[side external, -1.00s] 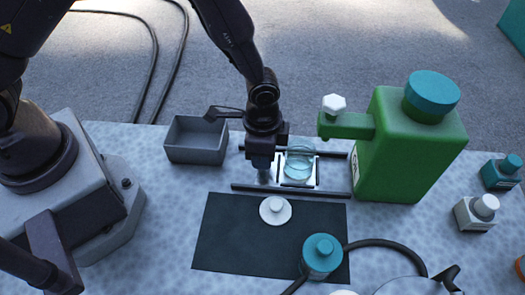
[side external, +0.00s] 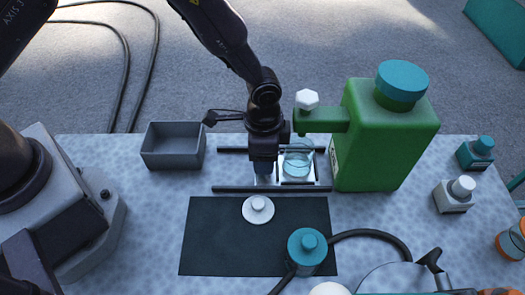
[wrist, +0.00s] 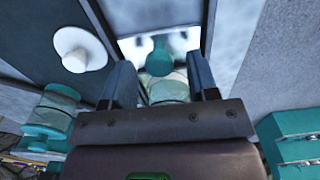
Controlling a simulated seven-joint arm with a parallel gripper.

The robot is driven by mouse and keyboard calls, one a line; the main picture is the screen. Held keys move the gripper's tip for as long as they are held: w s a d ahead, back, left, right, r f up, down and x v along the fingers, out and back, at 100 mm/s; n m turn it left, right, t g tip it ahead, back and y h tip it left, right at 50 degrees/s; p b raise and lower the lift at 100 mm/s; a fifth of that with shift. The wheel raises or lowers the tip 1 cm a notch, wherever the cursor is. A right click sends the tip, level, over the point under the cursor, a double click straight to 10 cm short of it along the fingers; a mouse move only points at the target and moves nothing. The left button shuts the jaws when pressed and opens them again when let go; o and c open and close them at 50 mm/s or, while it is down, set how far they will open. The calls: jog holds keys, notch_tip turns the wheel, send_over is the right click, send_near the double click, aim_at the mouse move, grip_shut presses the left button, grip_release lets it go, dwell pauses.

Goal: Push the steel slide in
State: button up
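The steel slide (side external: 323,181) is a bright plate lying between two dark rails (side external: 272,188). A clear glass dish (side external: 298,165) sits on it, close to the arm of the green dispenser (side external: 385,140). My gripper (side external: 263,178) is low at the slide's left end in the side view. Whether it touches the slide is hard to tell. In the wrist view its two fingers (wrist: 160,85) stand apart, with the shiny slide (wrist: 185,42) beyond them. Something teal and a pale clear shape show between the fingers, perhaps partly reflections.
A grey open bin (side external: 173,146) stands left of the rails. A dark mat (side external: 225,240) in front holds a white knobbed disc (side external: 258,208) and a teal-lidded jar (side external: 307,250) beside a dark cable. Small bottles (side external: 455,195) stand at right.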

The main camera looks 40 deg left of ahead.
notch_tip(320, 180, up, 13)
dwell(0.5)
jog(key=s+a+r+n+t, duration=0.5)
jog(key=s+a+r+n, duration=0.4)
jog(key=s+a+r, duration=0.8)
jog(key=shift+s+a+r+t, duration=0.35)
jog(key=shift+s+r, duration=0.1)
jog(key=shift+r, duration=0.45)
